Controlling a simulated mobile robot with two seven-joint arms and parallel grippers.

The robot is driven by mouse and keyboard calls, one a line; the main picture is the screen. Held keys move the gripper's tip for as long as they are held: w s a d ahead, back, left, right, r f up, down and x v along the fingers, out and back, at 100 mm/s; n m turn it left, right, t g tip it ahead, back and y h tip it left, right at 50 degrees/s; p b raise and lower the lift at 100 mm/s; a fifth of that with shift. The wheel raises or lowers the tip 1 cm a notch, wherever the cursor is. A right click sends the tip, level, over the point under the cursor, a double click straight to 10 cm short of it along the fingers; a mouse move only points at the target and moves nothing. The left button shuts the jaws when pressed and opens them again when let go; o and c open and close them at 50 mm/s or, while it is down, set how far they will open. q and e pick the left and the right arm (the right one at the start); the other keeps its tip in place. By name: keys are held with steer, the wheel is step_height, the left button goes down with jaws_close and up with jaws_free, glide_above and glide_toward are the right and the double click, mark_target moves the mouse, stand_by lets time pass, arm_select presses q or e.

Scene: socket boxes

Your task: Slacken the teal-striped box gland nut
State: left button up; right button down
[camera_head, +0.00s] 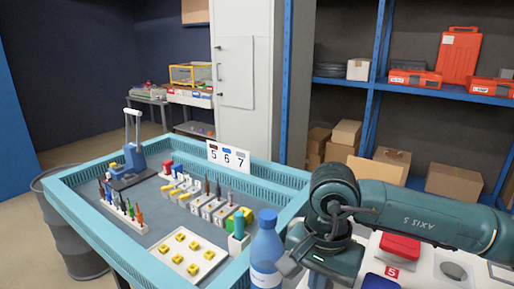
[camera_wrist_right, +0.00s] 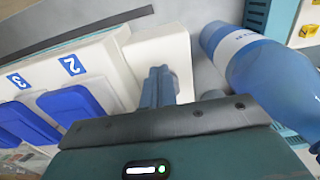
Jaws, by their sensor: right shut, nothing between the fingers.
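Several small grey-white socket boxes (camera_head: 203,206) stand in a row in the middle of the blue-rimmed workbench tray, with dark upright parts on them. They are too small to make out a teal stripe or a gland nut. My right gripper (camera_wrist_right: 160,78) is shut and empty in the right wrist view, with a white block surface behind its fingertips. In the head view the right hand is at the tray's right side, beside a blue bottle (camera_head: 266,250) and away from the boxes. The bottle also shows in the wrist view (camera_wrist_right: 262,75). My left gripper is not in view.
A rack of screwdrivers (camera_head: 123,208), a white plate with yellow pieces (camera_head: 187,255) and a blue stand (camera_head: 131,165) are on the bench. A 5-6-7 sign (camera_head: 228,156) stands at the back rim.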

step_height(320, 180, up, 6)
steer(key=p, duration=0.2)
steer(key=shift+s, duration=0.15)
steer(key=shift+a, duration=0.1)
